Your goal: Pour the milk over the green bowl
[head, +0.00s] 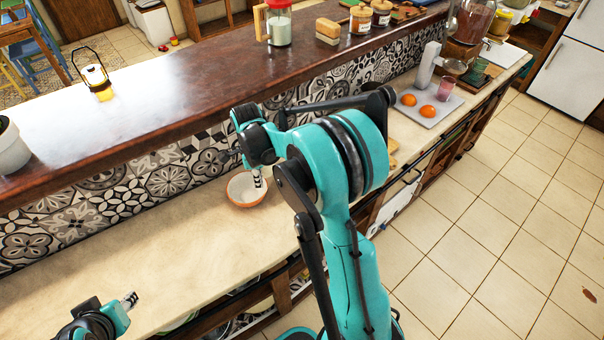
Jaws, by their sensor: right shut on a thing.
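A small bowl (240,198) with an orange outside and a pale inside sits on the lower counter, against the tiled wall. My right gripper (257,178) reaches down from above at the bowl's far right rim. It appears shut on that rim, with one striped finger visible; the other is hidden. My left gripper (130,299) is at the bottom left over the counter's front part, apart from the bowl; its opening is unclear. A glass jar (279,28) with a red lid and whitish contents stands on the upper ledge. I cannot tell whether it holds milk.
The lower counter (150,255) is clear left of the bowl. The dark raised ledge (180,95) runs behind it, with a lantern (97,80) and several jars. A white board (428,105) with orange items and a white upright object (428,65) stand at right.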

